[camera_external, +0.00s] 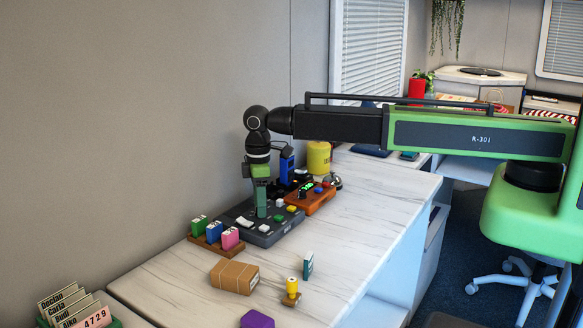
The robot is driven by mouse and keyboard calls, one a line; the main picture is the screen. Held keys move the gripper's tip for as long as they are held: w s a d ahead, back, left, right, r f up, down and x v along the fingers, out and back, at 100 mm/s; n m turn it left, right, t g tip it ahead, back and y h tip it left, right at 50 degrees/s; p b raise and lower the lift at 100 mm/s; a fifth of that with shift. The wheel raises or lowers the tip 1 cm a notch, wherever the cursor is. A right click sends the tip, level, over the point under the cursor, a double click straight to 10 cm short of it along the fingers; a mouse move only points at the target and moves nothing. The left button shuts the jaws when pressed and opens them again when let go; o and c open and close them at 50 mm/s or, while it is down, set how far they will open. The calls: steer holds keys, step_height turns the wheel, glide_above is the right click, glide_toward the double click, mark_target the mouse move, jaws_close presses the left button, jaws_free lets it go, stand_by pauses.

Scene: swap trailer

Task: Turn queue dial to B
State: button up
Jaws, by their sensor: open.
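My gripper (262,204) points straight down over the dark grey control panel (285,231) on the white marbled counter. Its green fingers reach close to the panel's top; whether they touch it I cannot tell. The jaws are open. White, green and yellow buttons or switches show on the panel around the fingers. The queue dial cannot be made out; it may be hidden behind the gripper or too small to tell. An orange panel (322,203) with small coloured knobs and green lights lies just behind and right of the grey one.
A wooden holder (205,246) with green, blue and pink blocks stands left of the panel. A brown parcel (234,277), a yellow-topped stamp (292,291), a teal upright piece (308,266) and a purple block (257,319) lie in front. A yellow canister (319,158) stands behind. The counter's right front is clear.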

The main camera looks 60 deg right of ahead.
steer(key=shift+c, duration=0.2)
jaws_close()
steer(key=shift+m, duration=0.4)
steer(key=m, duration=0.3)
steer(key=shift+m, duration=2.4)
